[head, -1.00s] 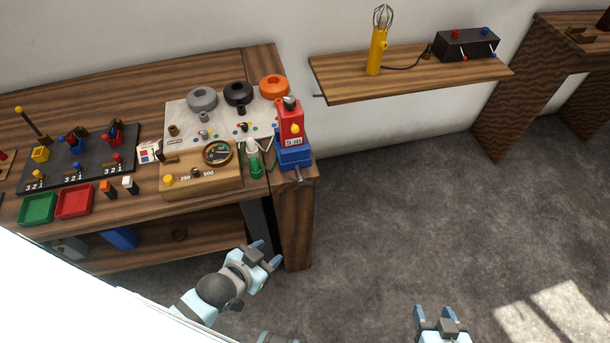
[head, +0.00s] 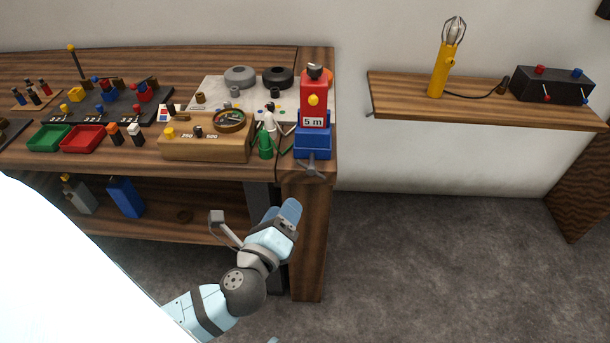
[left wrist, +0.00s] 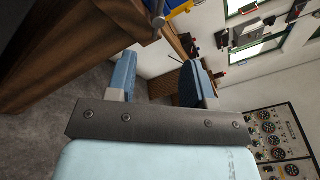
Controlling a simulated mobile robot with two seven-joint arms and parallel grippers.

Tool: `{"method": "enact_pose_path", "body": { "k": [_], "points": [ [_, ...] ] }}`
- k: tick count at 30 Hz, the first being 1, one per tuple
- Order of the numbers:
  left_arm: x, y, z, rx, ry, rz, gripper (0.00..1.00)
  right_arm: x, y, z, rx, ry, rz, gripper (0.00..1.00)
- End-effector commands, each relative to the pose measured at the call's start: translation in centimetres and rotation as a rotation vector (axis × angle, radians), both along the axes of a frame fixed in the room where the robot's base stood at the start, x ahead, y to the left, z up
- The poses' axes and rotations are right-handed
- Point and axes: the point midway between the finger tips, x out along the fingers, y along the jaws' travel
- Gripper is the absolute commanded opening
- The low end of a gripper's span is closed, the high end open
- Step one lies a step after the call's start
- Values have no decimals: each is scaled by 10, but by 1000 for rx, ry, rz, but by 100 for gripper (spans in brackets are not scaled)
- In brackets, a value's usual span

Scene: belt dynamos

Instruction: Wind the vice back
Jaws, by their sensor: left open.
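The blue vice (head: 313,141) is mounted at the front right corner of the workbench. A red block marked "5 m" (head: 314,104) stands upright in it. The vice's grey handle (head: 311,167) sticks out at the front, over the bench edge. My left gripper (head: 287,215) is below and slightly left of the handle, apart from it. In the left wrist view its two blue fingers (left wrist: 160,78) are spread with nothing between them. That view also shows part of the handle (left wrist: 156,18) and the blue vice (left wrist: 180,8) at the top.
A wooden box with a dial (head: 205,150) and a green-based item (head: 265,146) stand left of the vice. The bench's end leg (head: 309,240) is just beside my left gripper. A wall shelf (head: 480,105) is on the right. The floor between is clear.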

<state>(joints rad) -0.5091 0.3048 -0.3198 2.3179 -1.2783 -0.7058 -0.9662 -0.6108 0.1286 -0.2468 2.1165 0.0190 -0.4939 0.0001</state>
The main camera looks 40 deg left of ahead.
Motion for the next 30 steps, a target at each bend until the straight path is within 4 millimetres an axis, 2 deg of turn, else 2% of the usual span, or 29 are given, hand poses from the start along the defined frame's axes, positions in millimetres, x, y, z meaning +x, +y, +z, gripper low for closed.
{"method": "enact_pose_path", "body": {
  "k": [9, 15, 21, 29, 30],
  "points": [
    [67, 17, 2, -1, -2, 0, 48, -2, 0, 1, 3, 13, -4, 59],
    [98, 25, 0, -1, 0, -1, 48, -2, -1, 1, 2, 13, -5, 59],
    [112, 28, 0, -2, 2, -1, 48, -2, -1, 1, 3, 14, -6, 59],
    [114, 28, 0, -4, 3, -1, 48, -1, -1, 1, 2, 13, -5, 59],
    [114, 28, 0, -4, 3, -1, 45, -1, -1, 1, 1, 13, -5, 59]
  ]
}}
